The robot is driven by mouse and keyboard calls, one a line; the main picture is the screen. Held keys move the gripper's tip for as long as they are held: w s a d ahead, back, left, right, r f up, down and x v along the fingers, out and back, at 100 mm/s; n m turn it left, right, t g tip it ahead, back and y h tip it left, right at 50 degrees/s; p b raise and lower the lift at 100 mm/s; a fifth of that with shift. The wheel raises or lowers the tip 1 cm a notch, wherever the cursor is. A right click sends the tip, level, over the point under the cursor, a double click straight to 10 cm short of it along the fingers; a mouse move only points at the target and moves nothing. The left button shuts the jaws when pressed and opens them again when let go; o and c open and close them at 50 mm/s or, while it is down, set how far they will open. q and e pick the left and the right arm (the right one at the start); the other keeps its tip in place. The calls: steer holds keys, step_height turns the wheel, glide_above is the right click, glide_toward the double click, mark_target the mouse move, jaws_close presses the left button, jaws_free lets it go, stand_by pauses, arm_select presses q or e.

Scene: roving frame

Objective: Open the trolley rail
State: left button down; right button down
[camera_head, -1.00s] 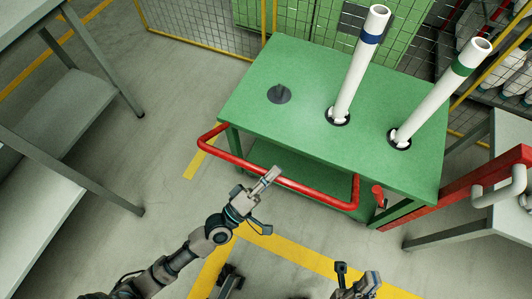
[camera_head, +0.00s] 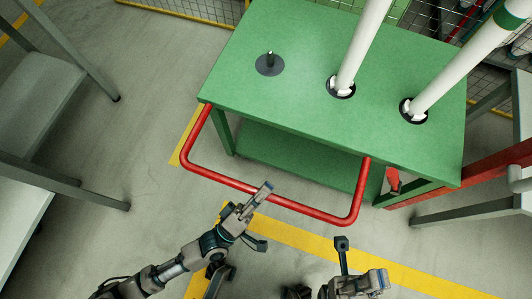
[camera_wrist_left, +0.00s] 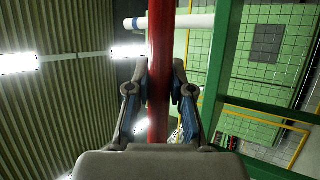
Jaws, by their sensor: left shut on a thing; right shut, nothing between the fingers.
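The green trolley (camera_head: 300,50) stands ahead in the head view. Its red rail (camera_head: 210,177) sticks out from the near side, bent at both corners.
Two white tubes (camera_head: 361,40) (camera_head: 455,70) stand in black rings on the trolley top, beside a dark disc (camera_head: 270,65) with a peg. Grey tables (camera_head: 50,85) stand at left and right. The floor between the left table and trolley is clear.

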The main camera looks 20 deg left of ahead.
arm_select(q)
steer(key=shift+r, duration=0.1)
steer(key=c, duration=1)
jaws_free()
steer(key=shift+s+a, duration=0.1)
steer(key=shift+s, duration=0.05)
steer(key=v, duration=1.2)
steer(key=shift+f, duration=0.25)
